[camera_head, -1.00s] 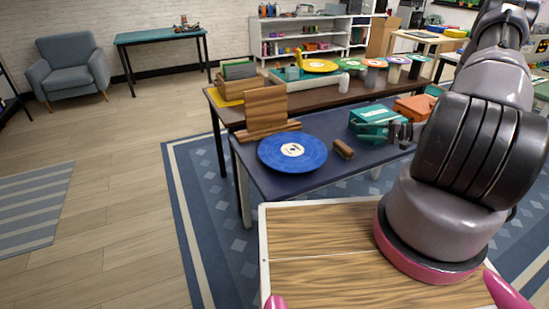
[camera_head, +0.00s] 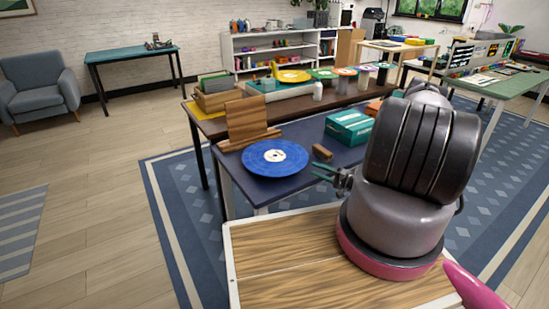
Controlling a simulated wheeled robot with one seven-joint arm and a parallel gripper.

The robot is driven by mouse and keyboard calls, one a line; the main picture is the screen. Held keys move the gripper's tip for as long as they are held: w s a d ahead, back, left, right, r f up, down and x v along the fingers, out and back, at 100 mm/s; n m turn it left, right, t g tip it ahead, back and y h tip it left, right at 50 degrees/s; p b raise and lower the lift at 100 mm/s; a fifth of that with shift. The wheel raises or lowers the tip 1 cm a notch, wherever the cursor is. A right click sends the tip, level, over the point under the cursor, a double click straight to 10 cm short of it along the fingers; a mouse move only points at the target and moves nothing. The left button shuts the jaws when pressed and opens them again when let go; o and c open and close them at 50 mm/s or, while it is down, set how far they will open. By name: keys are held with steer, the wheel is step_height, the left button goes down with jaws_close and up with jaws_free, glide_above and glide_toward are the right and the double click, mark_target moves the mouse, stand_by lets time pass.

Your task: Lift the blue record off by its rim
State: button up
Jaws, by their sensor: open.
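The blue record (camera_head: 275,158) lies flat near the front left corner of the dark blue table (camera_head: 285,187). It has a pale label at its centre, and its front left rim is close to the table edge. My gripper (camera_head: 322,172) is open and empty, to the right of the record and apart from it. Its thin dark green fingers point left towards the record. My large grey arm links hide the right part of the table.
A wooden stand (camera_head: 246,122) is behind the record. A small brown block (camera_head: 322,152) lies to its right, and a teal box (camera_head: 349,127) is farther right. Floor at left is clear.

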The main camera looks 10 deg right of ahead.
steer(key=x, duration=0.5)
jaws_close()
stand_by(1.4)
